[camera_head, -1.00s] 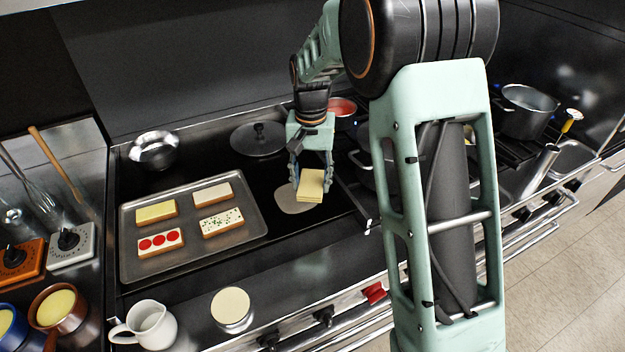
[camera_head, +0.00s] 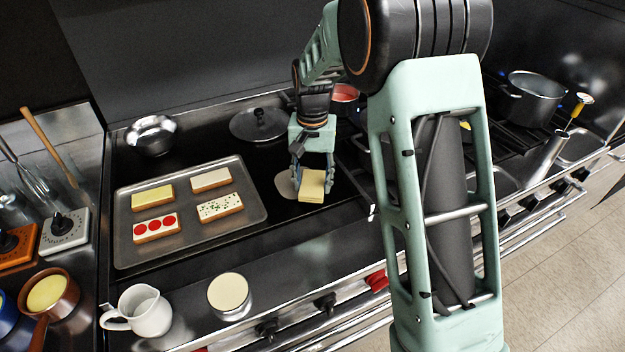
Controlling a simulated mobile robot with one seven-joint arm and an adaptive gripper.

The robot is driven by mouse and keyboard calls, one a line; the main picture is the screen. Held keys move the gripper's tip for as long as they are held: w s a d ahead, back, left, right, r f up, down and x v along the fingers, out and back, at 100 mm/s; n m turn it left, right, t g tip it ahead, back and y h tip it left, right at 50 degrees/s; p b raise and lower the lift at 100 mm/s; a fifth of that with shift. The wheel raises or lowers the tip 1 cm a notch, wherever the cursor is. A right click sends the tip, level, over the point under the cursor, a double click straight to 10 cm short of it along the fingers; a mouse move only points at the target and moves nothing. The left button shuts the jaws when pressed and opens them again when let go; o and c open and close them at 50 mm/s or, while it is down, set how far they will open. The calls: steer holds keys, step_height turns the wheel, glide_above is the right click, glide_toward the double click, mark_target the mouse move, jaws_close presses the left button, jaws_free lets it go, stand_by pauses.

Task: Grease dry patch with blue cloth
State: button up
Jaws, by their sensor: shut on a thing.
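My gripper (camera_head: 312,172) points down over the black griddle (camera_head: 255,222), with its fingers shut on a small folded pad. The pad (camera_head: 312,187) is pale yellow, with stacked layers showing at its edge. No blue cloth shows. A pale grey-beige patch (camera_head: 285,185) lies on the griddle just left of the pad. The pad and fingers hide its right part. I cannot tell whether the pad touches the surface.
A tray (camera_head: 128,253) with several topped slices lies left of the patch. Behind are a dark lid (camera_head: 259,124) and a metal bowl (camera_head: 151,134). A white jug (camera_head: 142,311) and a cream-topped jar (camera_head: 229,296) stand in front. Pots stand right.

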steer(key=shift+f+b, duration=0.65)
steer(key=shift+f, duration=0.4)
steer(key=shift+w, duration=0.1)
